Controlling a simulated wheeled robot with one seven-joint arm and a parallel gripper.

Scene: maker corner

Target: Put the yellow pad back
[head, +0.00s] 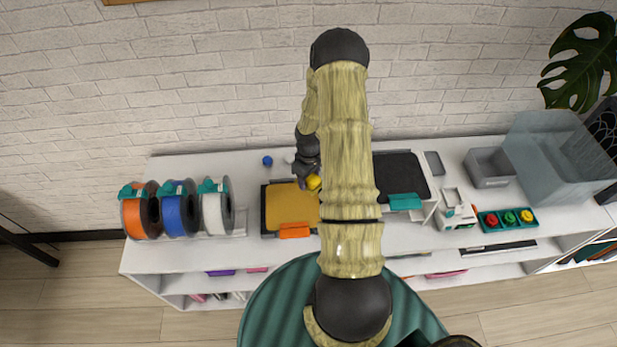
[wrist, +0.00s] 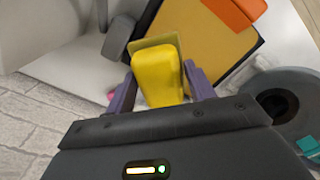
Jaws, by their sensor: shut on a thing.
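A yellow block-like pad (wrist: 158,78) with a thin tan layer at its far end is between the two purple fingers of my gripper (wrist: 161,82) in the wrist view. My gripper is shut on it. In the head view the yellow pad (head: 313,182) shows just beside my dark gripper (head: 306,172), over or near the back right of a golden sheet (head: 284,208) in a black frame. I cannot tell from these views whether the pad touches the sheet. My arm hides the counter just right of it.
Orange, blue and white spools (head: 178,212) stand at left. A small blue item (head: 267,160) lies at the back. To the right are a black plate (head: 401,172), a teal holder (head: 503,219) with red, green and yellow round pieces, a grey bin (head: 489,168) and a clear bin (head: 556,155).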

